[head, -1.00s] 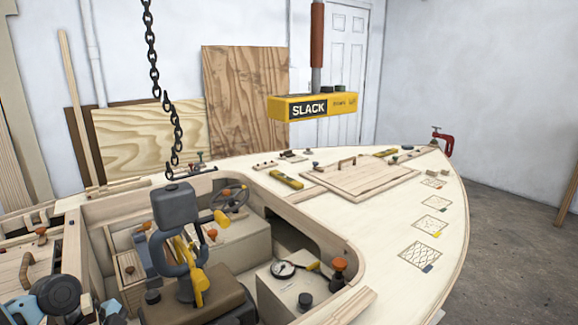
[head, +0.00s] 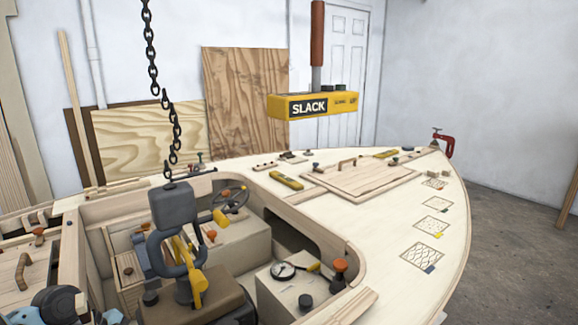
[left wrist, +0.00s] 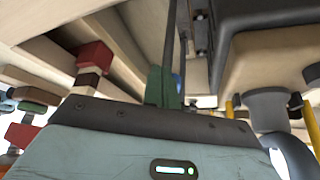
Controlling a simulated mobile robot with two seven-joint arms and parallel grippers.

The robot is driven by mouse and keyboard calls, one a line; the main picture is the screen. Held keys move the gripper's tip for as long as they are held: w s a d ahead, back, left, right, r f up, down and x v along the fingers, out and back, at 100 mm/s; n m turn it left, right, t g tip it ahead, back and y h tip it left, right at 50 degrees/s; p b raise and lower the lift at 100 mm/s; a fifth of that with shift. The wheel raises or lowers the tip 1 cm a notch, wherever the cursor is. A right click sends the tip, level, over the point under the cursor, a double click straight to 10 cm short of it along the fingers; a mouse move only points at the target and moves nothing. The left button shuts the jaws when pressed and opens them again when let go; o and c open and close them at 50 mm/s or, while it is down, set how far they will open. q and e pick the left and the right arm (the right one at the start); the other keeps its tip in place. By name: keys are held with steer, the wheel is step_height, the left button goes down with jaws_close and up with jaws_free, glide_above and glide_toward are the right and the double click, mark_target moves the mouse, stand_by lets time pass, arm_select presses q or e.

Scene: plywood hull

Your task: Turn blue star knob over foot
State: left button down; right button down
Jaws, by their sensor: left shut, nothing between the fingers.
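No star-shaped blue knob shows clearly in either view. In the left wrist view a small patch of blue (left wrist: 177,84) shows just beside the narrow fingers of my left gripper (left wrist: 168,78); its shape is mostly hidden, so I cannot tell if it is the knob. The fingers are shut and hold nothing; I cannot tell if they touch the blue patch. In the head view only parts of my left arm show at the bottom left, and its fingers are out of sight. My right gripper is in neither view.
In the wrist view, a red-capped post (left wrist: 94,58) stands left of my gripper, and a grey pedestal (left wrist: 268,104) stands to the right. The head view shows the cockpit with a grey-and-yellow seat-like device (head: 178,235), a gauge (head: 283,270), a hanging chain (head: 153,60) and a yellow SLACK box (head: 312,105).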

arm_select(q)
steer(key=shift+w+d, duration=0.15)
steer(key=shift+d, duration=0.1)
stand_by(0.6)
steer(key=shift+w, duration=0.2)
steer(key=shift+w+a, duration=0.1)
steer(key=shift+w, duration=1)
stand_by(0.3)
steer(key=shift+f, duration=0.1)
